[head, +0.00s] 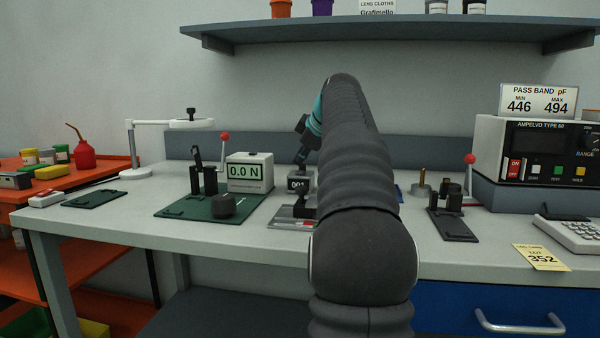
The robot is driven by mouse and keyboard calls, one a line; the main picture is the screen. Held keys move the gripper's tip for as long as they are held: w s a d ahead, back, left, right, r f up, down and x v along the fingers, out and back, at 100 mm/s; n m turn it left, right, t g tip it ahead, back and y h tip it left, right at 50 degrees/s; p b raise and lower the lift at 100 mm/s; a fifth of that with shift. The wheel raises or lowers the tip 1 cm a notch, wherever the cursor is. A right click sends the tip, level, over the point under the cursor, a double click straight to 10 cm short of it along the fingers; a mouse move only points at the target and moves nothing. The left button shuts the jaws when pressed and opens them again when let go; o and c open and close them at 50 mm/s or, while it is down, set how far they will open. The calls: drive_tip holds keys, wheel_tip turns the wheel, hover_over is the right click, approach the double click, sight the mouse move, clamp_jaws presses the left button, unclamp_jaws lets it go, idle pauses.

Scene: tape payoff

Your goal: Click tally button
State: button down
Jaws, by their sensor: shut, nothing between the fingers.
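The tally counter (298,185) is a small dark box with a white number window that seems to read 001. It stands on a grey base plate (290,222) near the middle of the bench. My gripper (301,162) points down just above the top of the counter, its fingers closed and empty. I cannot make out the button itself, and cannot tell whether the fingertips touch it. My arm hides the area right of the counter.
A force gauge reading 0.0 N (249,172) stands left of the counter on a green mat (180,207), with a red-knobbed lever (225,137) beside it. Right of my arm are a black fixture (452,222) and a meter (540,150). A shelf (400,34) hangs above.

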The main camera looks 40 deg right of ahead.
sight(301, 171)
drive_tip(key=shift+f, duration=0.15)
idle(0.4)
drive_tip(key=shift+f+b, duration=0.25)
drive_tip(key=shift+b, duration=0.05)
drive_tip(key=shift+f+b, duration=0.4)
drive_tip(key=shift+f, duration=0.15)
idle(0.8)
drive_tip(key=shift+r, duration=0.1)
drive_tip(key=shift+r+p, duration=0.85)
drive_tip(key=shift+p, duration=0.1)
wheel_tip(301, 171, up, 3)
drive_tip(key=p, duration=0.3)
drive_tip(key=shift+r, duration=0.95)
